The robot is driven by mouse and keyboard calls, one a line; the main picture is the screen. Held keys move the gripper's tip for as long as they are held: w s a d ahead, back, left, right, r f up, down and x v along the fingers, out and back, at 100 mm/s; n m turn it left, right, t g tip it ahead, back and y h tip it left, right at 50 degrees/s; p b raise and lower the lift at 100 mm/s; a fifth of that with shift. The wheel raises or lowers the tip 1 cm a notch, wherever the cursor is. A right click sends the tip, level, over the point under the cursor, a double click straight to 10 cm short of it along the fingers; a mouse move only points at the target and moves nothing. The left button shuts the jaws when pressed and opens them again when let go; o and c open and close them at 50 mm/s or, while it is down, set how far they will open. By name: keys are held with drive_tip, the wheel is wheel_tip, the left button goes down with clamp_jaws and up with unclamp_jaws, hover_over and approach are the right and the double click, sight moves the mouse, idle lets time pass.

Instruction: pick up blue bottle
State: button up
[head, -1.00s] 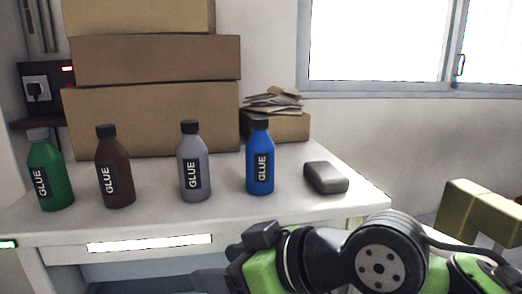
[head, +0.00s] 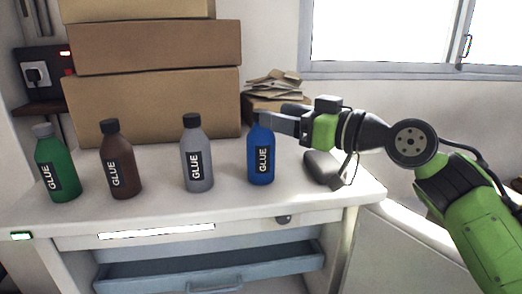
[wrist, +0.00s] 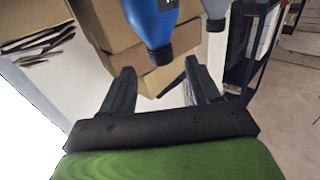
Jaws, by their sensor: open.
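The blue bottle (head: 261,158) with a GLUE label stands upright on the white table (head: 225,205), at the right end of a row of bottles. My gripper (head: 274,114) is open at the height of the bottle's top, reaching in from the right. Its near finger hides the bottle's cap in the head view. In the wrist view the blue bottle (wrist: 151,18) appears inverted, its dark cap toward the gap between the fingers of my gripper (wrist: 160,70). I cannot tell whether they touch.
A grey bottle (head: 197,158), a brown bottle (head: 121,164) and a green bottle (head: 57,168) stand to the left. A dark rounded object (head: 322,168) lies right of the blue bottle, under my arm. Stacked cardboard boxes (head: 155,110) stand behind.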

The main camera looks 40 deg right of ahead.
drive_tip(key=w, duration=0.3)
drive_tip(key=w+a+p, duration=0.1)
drive_tip(key=w, duration=0.1)
drive_tip(key=shift+w+f, duration=0.1)
drive_tip(key=shift+w, duration=0.15)
drive_tip(key=shift+s, duration=0.2)
drive_tip(key=shift+c, duration=0.5)
clamp_jaws()
